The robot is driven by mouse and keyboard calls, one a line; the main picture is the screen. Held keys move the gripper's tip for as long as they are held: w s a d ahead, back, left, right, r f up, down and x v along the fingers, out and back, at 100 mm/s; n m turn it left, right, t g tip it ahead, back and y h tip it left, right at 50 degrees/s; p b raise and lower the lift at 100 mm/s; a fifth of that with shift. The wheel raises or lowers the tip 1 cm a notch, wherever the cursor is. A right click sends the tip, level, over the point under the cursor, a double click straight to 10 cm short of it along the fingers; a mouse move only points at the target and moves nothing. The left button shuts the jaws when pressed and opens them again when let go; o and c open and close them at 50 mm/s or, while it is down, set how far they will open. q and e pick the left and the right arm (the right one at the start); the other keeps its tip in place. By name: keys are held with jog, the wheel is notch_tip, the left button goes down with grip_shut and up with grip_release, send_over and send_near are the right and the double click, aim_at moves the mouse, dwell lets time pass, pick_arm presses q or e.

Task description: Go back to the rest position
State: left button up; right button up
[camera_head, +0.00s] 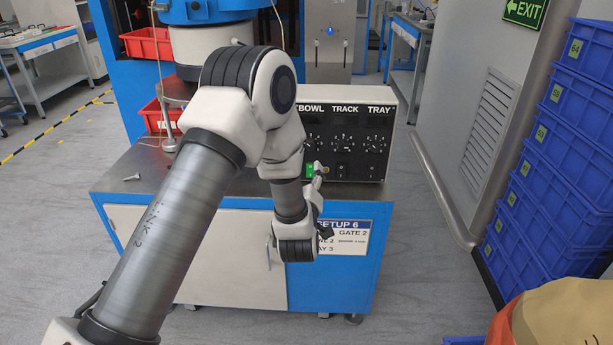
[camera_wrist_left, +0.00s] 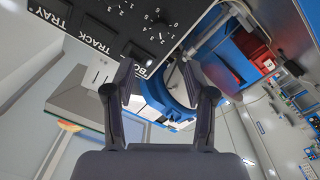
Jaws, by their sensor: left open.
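My left arm comes in from the lower left of the head view, bends at the elbow and hangs in front of the control box. My left gripper (camera_head: 318,174) is small and partly hidden there, near the lower left part of the control panel (camera_head: 345,150). In the left wrist view the two dark fingers (camera_wrist_left: 160,82) stand apart with nothing between them. The panel's dials and labels show at the top left of that view (camera_wrist_left: 105,25). I cannot tell whether the fingers touch the panel. My right gripper is not in view.
The control box stands on a blue-and-white cabinet with a metal top (camera_head: 130,180). A green-lit switch (camera_head: 309,171) is close to the gripper. Blue crates (camera_head: 560,150) are stacked at the right. Red bins (camera_head: 148,43) stand behind at the left.

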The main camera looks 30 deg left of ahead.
pick_arm(q)
jog(key=s+d+f+m+g+h, duration=0.3)
jog(key=s+d+f+m+g, duration=0.15)
jog(key=s+f, duration=0.75)
jog(key=s+d+f+m+g+h, duration=0.4)
jog(key=s+f, duration=0.3)
jog(key=f, duration=1)
jog(key=s+d+f+m+g+h, duration=0.1)
jog(key=s+d+f+m+g, duration=0.2)
jog(key=s, duration=0.5)
jog(key=s+d+m+g+h, duration=0.15)
jog(key=s+g, duration=0.25)
jog(key=s, duration=0.5)
notch_tip(320, 180, up, 13)
jog(key=p, duration=1.3)
jog(key=shift+d+n, duration=0.3)
jog(key=shift+d, duration=0.05)
jog(key=shift+w+f+g, duration=0.1)
jog(key=shift+g, duration=0.15)
